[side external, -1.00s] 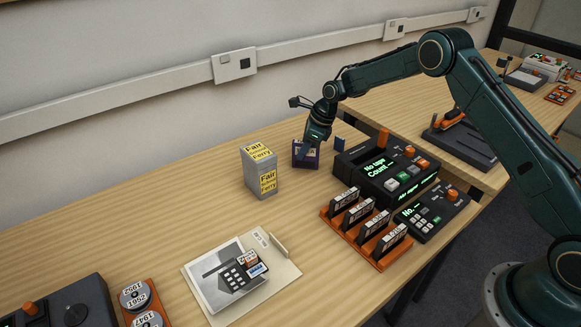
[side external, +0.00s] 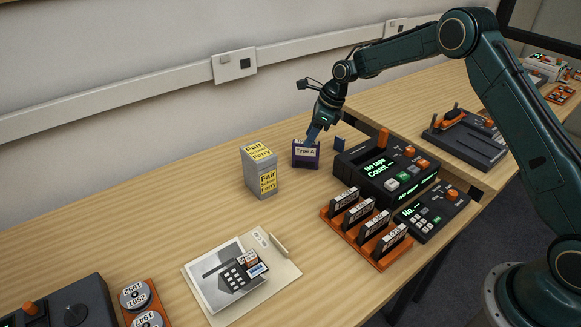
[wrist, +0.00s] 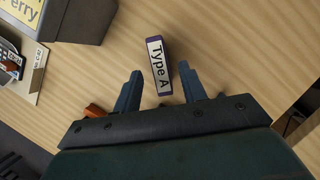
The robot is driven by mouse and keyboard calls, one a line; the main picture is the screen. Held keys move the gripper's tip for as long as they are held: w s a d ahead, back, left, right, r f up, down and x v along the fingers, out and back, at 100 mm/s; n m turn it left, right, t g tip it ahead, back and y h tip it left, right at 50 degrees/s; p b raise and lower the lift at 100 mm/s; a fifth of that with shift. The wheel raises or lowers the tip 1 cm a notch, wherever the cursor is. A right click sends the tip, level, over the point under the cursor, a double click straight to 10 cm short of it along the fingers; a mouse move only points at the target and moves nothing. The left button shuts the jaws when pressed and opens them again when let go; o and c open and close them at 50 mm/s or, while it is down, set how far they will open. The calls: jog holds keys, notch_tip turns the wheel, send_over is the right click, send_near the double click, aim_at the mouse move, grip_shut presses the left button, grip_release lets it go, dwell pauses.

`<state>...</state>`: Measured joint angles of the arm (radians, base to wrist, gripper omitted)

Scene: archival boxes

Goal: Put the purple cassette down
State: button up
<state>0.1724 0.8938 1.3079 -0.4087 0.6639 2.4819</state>
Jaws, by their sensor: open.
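The purple cassette (side external: 305,157) stands on the wooden table, with a white label reading "Type A". It is right of the grey box marked "Fair ... Ferry". My gripper (side external: 310,136) is just above and behind its top edge in the side view. In the wrist view the cassette (wrist: 158,65) lies ahead of and between the two blue fingers of my gripper (wrist: 158,84). The fingers are spread apart, with a gap on each side of the cassette. My gripper is open and holds nothing.
The grey box (side external: 261,172) stands close on the left. A black device with a "No tape" display (side external: 385,170) stands on the right, with an orange rack (side external: 365,232) of several black cassettes in front. Table left of the box is clear.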

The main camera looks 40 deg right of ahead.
jog(key=v, duration=0.6)
jog(key=shift+r, duration=0.25)
jog(key=shift+s, duration=0.1)
jog(key=s+a+r+n+t+h, duration=0.1)
jog(key=s+a+r+n, duration=0.1)
jog(key=s+r+n, duration=0.6)
jog(key=s+a+r+n+h, duration=0.1)
jog(key=s+a+r+n, duration=0.1)
jog(key=s+r+n, duration=0.55)
jog(key=s+n+t+h, duration=0.1)
jog(key=s+n, duration=1)
jog(key=s, duration=1.6)
jog(key=shift+d+r, duration=0.2)
jog(key=shift+r, duration=0.05)
